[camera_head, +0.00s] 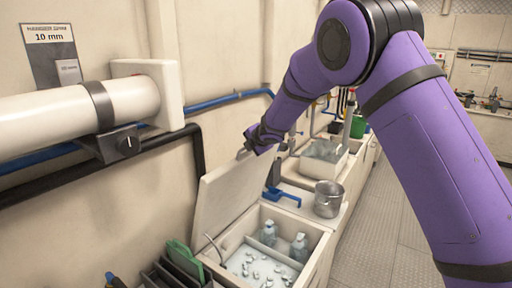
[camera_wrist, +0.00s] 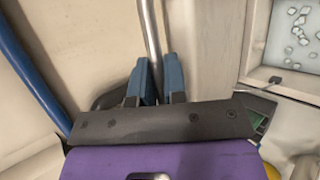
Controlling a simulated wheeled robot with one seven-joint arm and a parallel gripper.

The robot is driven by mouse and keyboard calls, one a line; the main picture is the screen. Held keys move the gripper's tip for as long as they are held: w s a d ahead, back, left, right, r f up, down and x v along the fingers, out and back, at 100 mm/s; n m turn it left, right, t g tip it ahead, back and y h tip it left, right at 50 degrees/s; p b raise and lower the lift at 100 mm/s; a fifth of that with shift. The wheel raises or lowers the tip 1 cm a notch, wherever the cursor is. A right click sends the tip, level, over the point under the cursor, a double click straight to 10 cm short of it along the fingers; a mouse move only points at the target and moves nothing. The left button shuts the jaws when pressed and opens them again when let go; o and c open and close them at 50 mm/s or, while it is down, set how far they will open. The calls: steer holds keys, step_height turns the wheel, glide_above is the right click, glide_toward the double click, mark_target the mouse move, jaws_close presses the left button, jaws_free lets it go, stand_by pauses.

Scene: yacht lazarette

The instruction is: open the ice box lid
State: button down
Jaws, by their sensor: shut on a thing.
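The ice box (camera_head: 315,262) is open at the bottom middle of the head view. Its pale lid (camera_head: 222,195) stands raised on the box's left side, tilted towards the wall. My gripper (camera_head: 246,150) is at the lid's upper edge. In the wrist view my gripper's blue fingers (camera_wrist: 160,78) close around a slim metal bar (camera_wrist: 151,35), seemingly the lid's handle, beside the pale lid panel (camera_wrist: 208,45). The exact contact is partly hidden. Ice cubes (camera_head: 262,268) and bottles (camera_head: 298,247) are inside the box, whose interior also shows in the wrist view (camera_wrist: 290,62).
A metal pot (camera_head: 328,199) and a blue bracket-like item (camera_head: 284,196) are on the counter behind the box. Dark slots with a green panel (camera_head: 184,257) stand left of it. A thick white pipe (camera_head: 60,113) runs along the wall. The floor (camera_head: 385,215) at right is clear.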

steer(key=c, duration=1.2)
jaws_free()
steer(key=shift+f, duration=0.1)
steer(key=shift+s+d, duration=0.1)
steer(key=shift+s, duration=0.05)
steer(key=v, duration=1)
steer(key=shift+s+r, duration=0.2)
steer(key=shift+r, duration=0.2)
